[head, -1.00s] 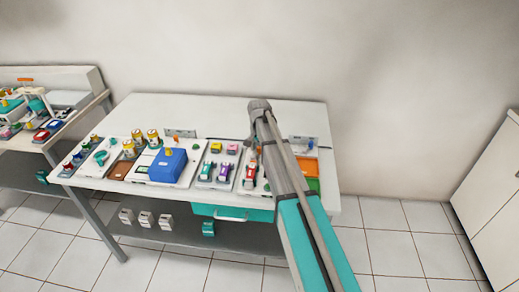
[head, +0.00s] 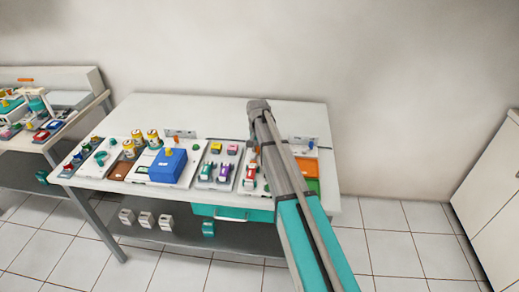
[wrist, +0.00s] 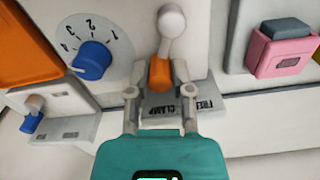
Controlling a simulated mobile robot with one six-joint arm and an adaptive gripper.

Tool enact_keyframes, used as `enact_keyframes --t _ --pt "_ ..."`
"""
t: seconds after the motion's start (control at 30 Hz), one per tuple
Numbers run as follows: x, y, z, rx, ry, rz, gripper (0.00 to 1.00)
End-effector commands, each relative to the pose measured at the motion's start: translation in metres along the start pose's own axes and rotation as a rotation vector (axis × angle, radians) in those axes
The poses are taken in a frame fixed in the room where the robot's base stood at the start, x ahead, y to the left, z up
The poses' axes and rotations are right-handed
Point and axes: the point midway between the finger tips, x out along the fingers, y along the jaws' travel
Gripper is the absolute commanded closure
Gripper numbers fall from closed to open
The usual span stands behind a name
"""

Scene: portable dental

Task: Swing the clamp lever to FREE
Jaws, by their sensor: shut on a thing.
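The clamp lever (wrist: 159,73) has an orange grip and a pale, round-ended arm, and it shows in the wrist view at upper centre. Its orange end points down toward the CLAMP word on a grey label plate (wrist: 183,105). The FREE word is to the right on the same plate. My gripper (wrist: 163,70) has its two grey fingers on either side of the orange grip and is shut on it. In the head view my arm hides most of the gripper and the lever.
In the wrist view a blue dial (wrist: 91,60) with numbers is left of the lever. A pink block with a grey top (wrist: 284,50) is to the right. A small blue-tipped switch (wrist: 32,118) is at lower left. In the head view a blue box (head: 168,165) stands on the table.

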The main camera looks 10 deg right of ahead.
Motion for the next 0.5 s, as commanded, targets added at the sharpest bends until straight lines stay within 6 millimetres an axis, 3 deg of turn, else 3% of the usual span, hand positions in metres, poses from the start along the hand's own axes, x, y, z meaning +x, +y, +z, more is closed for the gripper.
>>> enact_keyframes --t 0.5 --pt "0.0 -0.018 -0.001 -0.454 0.0 0.0 1.0"
